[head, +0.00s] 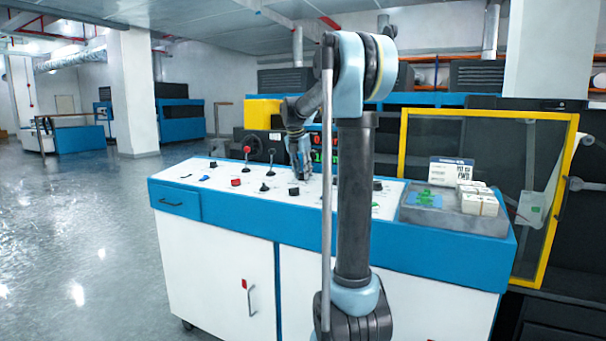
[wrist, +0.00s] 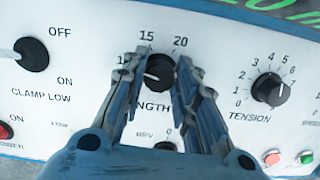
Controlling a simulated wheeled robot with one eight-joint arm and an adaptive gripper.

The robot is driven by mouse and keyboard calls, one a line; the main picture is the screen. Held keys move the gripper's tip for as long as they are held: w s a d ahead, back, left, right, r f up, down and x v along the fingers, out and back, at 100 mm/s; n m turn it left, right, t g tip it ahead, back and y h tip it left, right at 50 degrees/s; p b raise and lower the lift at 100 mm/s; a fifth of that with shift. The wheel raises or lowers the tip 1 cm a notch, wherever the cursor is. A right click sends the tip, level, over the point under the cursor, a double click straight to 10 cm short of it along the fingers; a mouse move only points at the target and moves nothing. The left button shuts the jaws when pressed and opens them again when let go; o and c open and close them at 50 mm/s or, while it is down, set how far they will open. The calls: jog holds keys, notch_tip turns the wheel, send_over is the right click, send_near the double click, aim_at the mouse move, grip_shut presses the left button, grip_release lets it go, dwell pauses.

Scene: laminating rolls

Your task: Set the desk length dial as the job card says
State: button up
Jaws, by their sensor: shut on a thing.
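The length dial (wrist: 160,70) is a black knob on the white desk panel, with "15" and "20" printed above it and a partly hidden number at its left. A finger covers part of its "LENGTH" label. My gripper (wrist: 163,62) has its two blue fingers closed around the knob, one on each side. I cannot tell for sure which number the knob's pointer marks. In the head view my gripper (head: 304,174) reaches down to the panel. The job card (head: 451,171) stands upright in the grey tray at the right of the desk; its text is too small to read.
The tension dial (wrist: 270,89) is close on the right, the clamp low switch (wrist: 32,54) on the left. Red and green buttons lie lower right. Several levers and knobs stand on the desk (head: 230,215). The grey tray (head: 455,222) holds white stacks and green pieces.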

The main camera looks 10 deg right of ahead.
jog(key=shift+n, duration=0.4)
jog(key=o, duration=1.1)
jog(key=shift+c, duration=0.2)
jog(key=v, duration=1.2)
